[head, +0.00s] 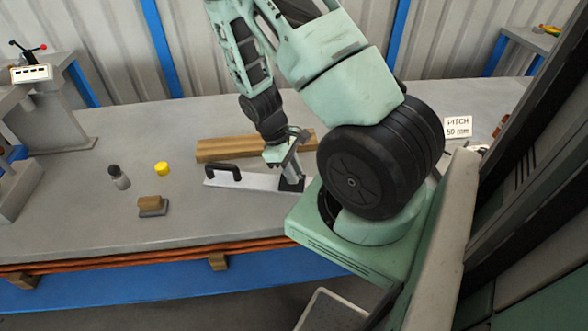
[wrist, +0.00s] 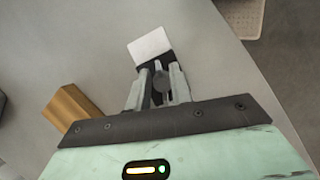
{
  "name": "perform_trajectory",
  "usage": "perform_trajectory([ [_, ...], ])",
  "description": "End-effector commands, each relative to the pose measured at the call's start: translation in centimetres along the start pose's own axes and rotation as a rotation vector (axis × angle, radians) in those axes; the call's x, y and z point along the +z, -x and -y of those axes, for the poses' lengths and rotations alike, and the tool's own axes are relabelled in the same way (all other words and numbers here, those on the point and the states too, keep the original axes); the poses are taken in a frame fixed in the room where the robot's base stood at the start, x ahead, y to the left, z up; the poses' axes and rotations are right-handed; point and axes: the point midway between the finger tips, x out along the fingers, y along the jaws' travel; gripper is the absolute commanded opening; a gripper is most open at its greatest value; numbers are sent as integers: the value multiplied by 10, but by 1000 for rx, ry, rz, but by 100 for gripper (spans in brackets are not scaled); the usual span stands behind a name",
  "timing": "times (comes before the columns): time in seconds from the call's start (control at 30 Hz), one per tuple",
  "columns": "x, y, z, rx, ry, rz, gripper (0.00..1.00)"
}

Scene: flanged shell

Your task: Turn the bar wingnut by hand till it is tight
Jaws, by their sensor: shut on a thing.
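My gripper (head: 290,178) reaches down onto the bench at the right end of a long pale metal plate with a black handle (head: 240,180). In the wrist view its two fingers (wrist: 159,88) are closed around a small, dark, rounded piece (wrist: 158,82), which seems to be the bar wingnut. The fingers hide most of it, so its bar and how it seats cannot be made out. A dark block (wrist: 154,63) and a white flat piece (wrist: 149,44) lie just past the fingertips. A dark block also shows below my gripper in the head view (head: 291,185).
A wooden beam (head: 225,148) lies behind the plate; its end shows in the wrist view (wrist: 71,107). A yellow cap (head: 162,169), a grey bottle (head: 119,178) and a wood-topped brush or block (head: 152,206) stand left. The bench (head: 90,222) is clear at front left.

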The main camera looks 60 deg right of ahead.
Motion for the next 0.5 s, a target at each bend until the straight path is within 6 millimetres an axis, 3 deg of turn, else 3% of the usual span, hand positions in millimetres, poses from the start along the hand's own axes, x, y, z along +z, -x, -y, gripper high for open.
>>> perform_trajectory([
  [0.5, 0, 1, 0, -131, -318, -2, 0],
])
